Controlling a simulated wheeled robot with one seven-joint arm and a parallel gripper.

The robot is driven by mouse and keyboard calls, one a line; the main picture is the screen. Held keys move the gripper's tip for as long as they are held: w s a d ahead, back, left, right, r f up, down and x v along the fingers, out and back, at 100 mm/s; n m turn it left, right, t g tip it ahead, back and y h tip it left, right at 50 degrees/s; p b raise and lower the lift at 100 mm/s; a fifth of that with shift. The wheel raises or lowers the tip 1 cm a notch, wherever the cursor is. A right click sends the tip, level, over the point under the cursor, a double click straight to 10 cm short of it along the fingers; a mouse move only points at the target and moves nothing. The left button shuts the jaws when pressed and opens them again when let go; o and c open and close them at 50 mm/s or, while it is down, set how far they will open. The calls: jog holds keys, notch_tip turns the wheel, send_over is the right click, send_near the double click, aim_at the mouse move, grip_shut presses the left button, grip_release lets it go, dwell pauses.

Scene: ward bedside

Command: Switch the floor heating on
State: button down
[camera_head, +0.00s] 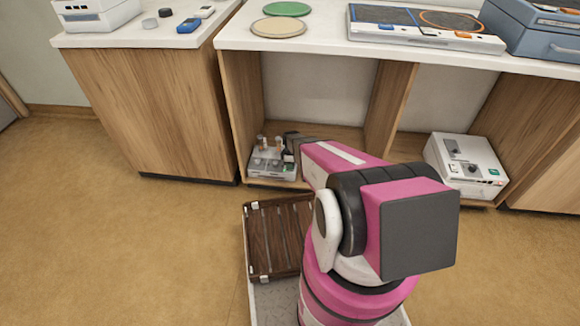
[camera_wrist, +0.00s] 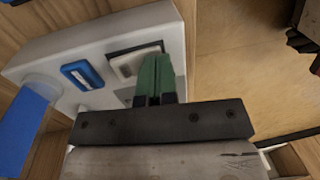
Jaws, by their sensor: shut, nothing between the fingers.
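A pale control box (camera_head: 272,172) stands on the low shelf of the left open compartment, with small upright parts on top. In the wrist view the box (camera_wrist: 60,45) shows a blue-framed switch (camera_wrist: 82,75) and a pale rocker (camera_wrist: 128,64) in a dark frame. I cannot read which control is the floor heating or whether it is on. My gripper (camera_wrist: 154,62) is shut and empty, its green fingertips over the right end of the dark frame. I cannot tell whether they touch it. In the head view my arm partly hides the gripper and the box's right side.
A blue cylindrical part (camera_wrist: 28,115) stands at the box's left in the wrist view. Wooden compartment walls (camera_head: 390,105) and the white worktop (camera_head: 330,45) enclose the space. Another white box (camera_head: 465,160) stands in the right compartment. Floor at left (camera_head: 120,230) is clear.

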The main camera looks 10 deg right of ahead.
jog(key=shift+w, duration=0.1)
jog(key=shift+w+d+r, duration=0.2)
jog(key=shift+w+r, duration=0.15)
jog(key=shift+w, duration=0.25)
jog(key=shift+r, duration=0.1)
jog(key=shift+s+r, duration=0.1)
jog(key=shift+r, duration=0.15)
notch_tip(320, 180, up, 13)
jog(key=s, duration=0.1)
jog(key=shift+s+a+r, duration=0.15)
jog(key=shift+s+a, duration=0.1)
jog(key=shift+a, duration=0.05)
dwell(0.3)
